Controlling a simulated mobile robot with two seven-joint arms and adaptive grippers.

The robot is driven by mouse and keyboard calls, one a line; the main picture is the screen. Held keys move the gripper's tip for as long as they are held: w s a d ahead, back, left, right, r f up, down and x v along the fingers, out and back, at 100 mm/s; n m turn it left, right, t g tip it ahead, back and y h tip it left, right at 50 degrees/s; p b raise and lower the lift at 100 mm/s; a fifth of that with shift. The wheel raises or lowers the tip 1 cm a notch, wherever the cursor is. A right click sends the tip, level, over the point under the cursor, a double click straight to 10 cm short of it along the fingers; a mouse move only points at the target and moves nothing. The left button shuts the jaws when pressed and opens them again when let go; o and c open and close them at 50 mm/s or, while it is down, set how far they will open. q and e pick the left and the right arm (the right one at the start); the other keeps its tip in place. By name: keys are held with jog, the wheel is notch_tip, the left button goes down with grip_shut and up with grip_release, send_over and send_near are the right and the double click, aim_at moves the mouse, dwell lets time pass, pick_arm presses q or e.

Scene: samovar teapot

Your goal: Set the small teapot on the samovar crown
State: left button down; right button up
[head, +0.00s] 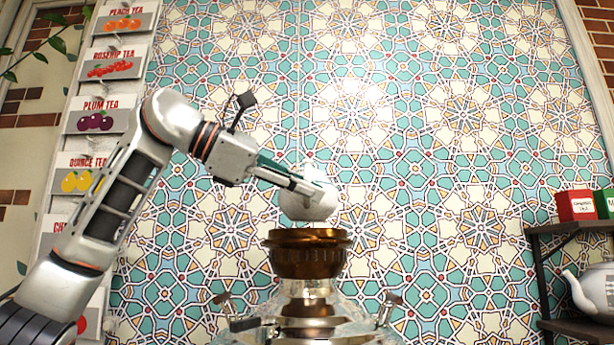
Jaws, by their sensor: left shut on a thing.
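The small white teapot (318,204) is held up in front of the tiled wall, tilted, just above the samovar crown. My left gripper (312,188) reaches in from the left and is shut on the teapot near its upper part; the fingers hide some of it. The brass crown (307,252) tops the samovar (308,310), whose lower body is cut off by the bottom edge. A narrow gap seems to show between teapot and crown. My right gripper is not in view.
A dark shelf (545,258) at the right holds a red tea box (577,206), a green box (611,206) and a larger pale teapot (596,290). Tea signs (92,121) hang at the left. The space right of the crown is clear.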

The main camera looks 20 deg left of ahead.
pick_arm(q)
jog(key=shift+f+b, duration=0.4)
jog(key=shift+f, duration=0.4)
dwell(0.5)
jog(key=c, duration=2)
grip_release()
jog(key=shift+c, duration=0.2)
jog(key=shift+f, duration=0.1)
jog(key=v, duration=1.2)
